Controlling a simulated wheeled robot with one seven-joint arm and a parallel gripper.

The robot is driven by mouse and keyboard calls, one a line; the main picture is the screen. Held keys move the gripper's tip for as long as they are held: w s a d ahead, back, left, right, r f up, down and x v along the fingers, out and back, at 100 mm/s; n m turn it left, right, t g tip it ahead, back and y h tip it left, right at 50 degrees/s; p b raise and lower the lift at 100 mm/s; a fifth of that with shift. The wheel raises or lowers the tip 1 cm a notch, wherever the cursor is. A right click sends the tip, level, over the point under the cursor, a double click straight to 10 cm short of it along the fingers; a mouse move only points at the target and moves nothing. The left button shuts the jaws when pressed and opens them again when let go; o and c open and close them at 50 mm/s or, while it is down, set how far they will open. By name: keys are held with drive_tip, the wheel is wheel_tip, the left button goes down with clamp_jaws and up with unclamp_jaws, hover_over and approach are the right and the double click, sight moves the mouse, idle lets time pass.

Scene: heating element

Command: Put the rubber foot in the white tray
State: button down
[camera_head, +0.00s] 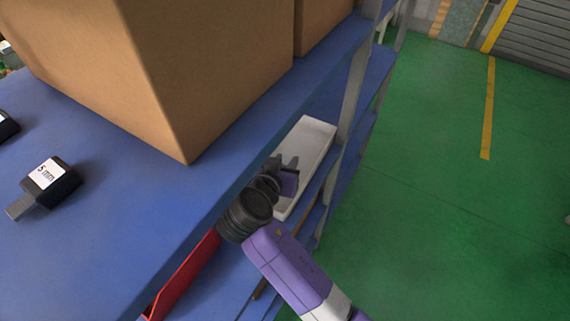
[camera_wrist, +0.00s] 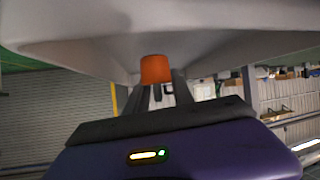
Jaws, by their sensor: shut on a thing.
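The white tray (camera_head: 318,139) stands on the lower blue shelf, right of the cardboard boxes' shelf in the head view. In the wrist view its pale surface (camera_wrist: 220,45) fills the top of the picture. My gripper (camera_head: 284,162) is at the tray's near left part in the head view. In the wrist view my gripper (camera_wrist: 157,88) is shut on a small orange piece, the rubber foot (camera_wrist: 156,69), at its fingertips. The foot is hidden in the head view. I cannot tell whether it touches the tray.
A large cardboard box (camera_head: 190,70) stands on the upper blue shelf (camera_head: 130,230), whose edge runs close beside my arm. A grey shelf post (camera_head: 352,95) rises by the tray. A red bin (camera_head: 185,275) is below left. A black part labelled "5 mm" (camera_head: 52,182) lies at left. Green floor (camera_head: 450,200) is clear.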

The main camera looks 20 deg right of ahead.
drive_tip(key=shift+f, duration=0.75)
drive_tip(key=shift+f, duration=0.1)
drive_tip(key=c, duration=1.1)
unclamp_jaws()
drive_tip(key=shift+r, duration=0.25)
drive_tip(key=b+v, duration=0.1)
drive_tip(key=v, duration=1.1)
drive_tip(key=shift+f, duration=0.1)
drive_tip(key=shift+w, duration=0.1)
